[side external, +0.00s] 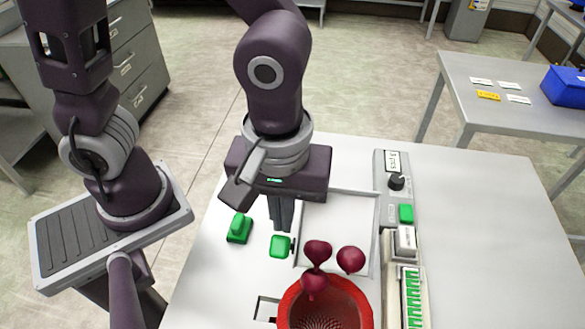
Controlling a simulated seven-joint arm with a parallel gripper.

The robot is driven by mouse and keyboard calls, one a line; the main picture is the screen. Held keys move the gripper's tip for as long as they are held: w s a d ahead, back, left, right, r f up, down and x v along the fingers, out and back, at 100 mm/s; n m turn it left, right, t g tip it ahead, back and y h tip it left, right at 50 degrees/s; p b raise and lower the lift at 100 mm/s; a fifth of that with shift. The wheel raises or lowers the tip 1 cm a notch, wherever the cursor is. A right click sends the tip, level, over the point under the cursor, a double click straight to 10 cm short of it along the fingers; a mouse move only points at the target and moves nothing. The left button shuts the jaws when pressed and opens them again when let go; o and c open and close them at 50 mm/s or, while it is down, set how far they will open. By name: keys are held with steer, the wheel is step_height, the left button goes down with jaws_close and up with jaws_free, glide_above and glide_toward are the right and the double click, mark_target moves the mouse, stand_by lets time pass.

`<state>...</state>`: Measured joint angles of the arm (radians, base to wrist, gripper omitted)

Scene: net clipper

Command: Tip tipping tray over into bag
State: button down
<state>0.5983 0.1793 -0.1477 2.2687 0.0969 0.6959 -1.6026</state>
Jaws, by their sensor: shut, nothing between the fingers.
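The tipping tray (345,218) is a pale, shallow, rimmed tray on the table, with a green handle (281,246) at its left side. The bag (325,312) is a red net with its round mouth open, at the bottom of the view just in front of the tray. Two dark red onions (350,259) are at the tray's front edge. A third onion (313,284) is at the bag's mouth. My gripper (283,227) points down at the tray's left side, just above the green handle. Its fingers are shut and empty; I cannot tell whether they touch the handle.
A green block-shaped part (239,228) sits left of the handle. A control panel (393,190) with a black knob and green button stands right of the tray. A clip holder (413,295) with green clips is in front of it. The table's right part is clear.

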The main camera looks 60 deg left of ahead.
steer(key=s+d+f, duration=0.4)
steer(key=s, duration=0.1)
steer(key=shift+s+d, duration=0.25)
steer(key=shift+d, duration=0.1)
stand_by(0.5)
stand_by(0.4)
steer(key=w+r, duration=0.1)
steer(key=a+r, duration=0.1)
steer(key=r, duration=0.1)
steer(key=w+a+r, duration=0.1)
steer(key=shift+w+r, duration=0.25)
steer(key=shift+w, duration=0.05)
steer(key=s+d+r, duration=0.4)
steer(key=r, duration=0.3)
steer(key=shift+s+d+r, duration=0.15)
steer(key=shift+d, duration=0.1)
